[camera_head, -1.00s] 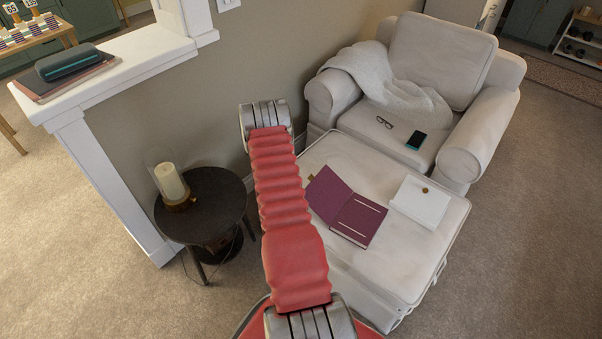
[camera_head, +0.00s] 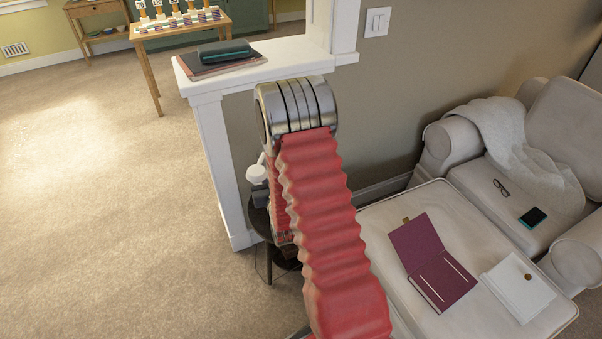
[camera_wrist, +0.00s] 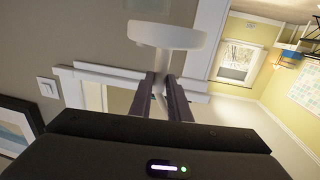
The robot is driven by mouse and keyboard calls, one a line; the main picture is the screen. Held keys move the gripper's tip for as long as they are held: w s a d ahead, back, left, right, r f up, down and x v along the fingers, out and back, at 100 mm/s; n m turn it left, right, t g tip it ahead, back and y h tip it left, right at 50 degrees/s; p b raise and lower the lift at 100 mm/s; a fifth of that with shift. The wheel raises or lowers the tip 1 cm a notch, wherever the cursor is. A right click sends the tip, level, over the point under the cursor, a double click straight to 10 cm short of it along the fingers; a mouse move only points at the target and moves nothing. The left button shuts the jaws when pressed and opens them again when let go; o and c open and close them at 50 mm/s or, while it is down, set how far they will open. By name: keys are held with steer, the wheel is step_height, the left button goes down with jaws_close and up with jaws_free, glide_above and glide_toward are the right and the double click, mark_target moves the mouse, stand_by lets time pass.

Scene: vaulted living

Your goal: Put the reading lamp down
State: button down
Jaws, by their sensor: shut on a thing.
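The reading lamp is white. In the wrist view its wide round part (camera_wrist: 165,35) is beyond my fingertips, and its narrow stem runs between them. My gripper (camera_wrist: 166,84) is shut on the stem. In the head view a small white part of the lamp (camera_head: 256,174) shows left of my arm, above my dark gripper (camera_head: 261,196). The dark round side table (camera_head: 262,222) is below and mostly hidden behind my arm. I cannot tell whether the lamp touches anything.
A white half-wall ledge (camera_head: 270,67) bears books and a dark teal case (camera_head: 224,52). The carpet at left is clear.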

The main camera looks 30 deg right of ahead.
steer(key=w+a+r+n+y, duration=0.1)
steer(key=a+r, duration=0.3)
steer(key=a, duration=0.4)
steer(key=w+a+r+n+y, duration=0.1)
steer(key=a+r+y, duration=0.3)
steer(key=a, duration=0.5)
steer(key=shift+w+a+n+t, duration=0.2)
steer(key=shift+w+n+t, duration=0.1)
steer(key=shift+n, duration=0.3)
steer(key=shift+d, duration=0.1)
